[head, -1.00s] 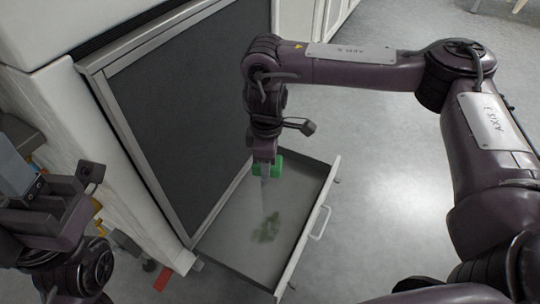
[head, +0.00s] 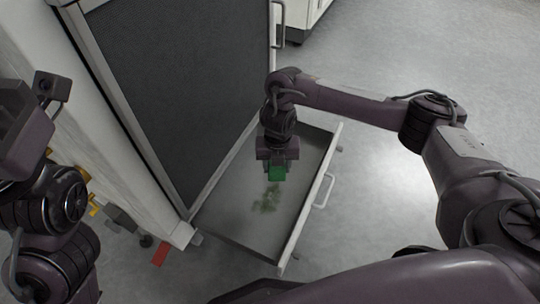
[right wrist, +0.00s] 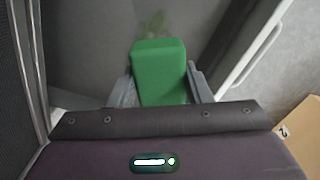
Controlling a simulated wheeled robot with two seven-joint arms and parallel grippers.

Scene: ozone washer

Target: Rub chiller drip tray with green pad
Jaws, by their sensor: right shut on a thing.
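The chiller drip tray (head: 240,225) is a grey pulled-out drawer at the foot of the chiller, with a pale front and handle. A greenish stain (head: 267,198) lies on its floor, and it also shows in the right wrist view (right wrist: 152,22). My right gripper (head: 277,168) is shut on the green pad (head: 277,174) and holds it over the tray, just beyond the stain. The pad shows between the fingers in the right wrist view (right wrist: 159,75). I cannot tell whether the pad touches the tray. My left arm is at the left edge; its fingertips are not visible.
The chiller's dark mesh panel (head: 185,75) rises along the tray's left side. A red block (head: 160,254) and other small coloured things lie on the floor at lower left. A cardboard-coloured thing (right wrist: 300,130) shows in the right wrist view. The floor right of the tray is clear.

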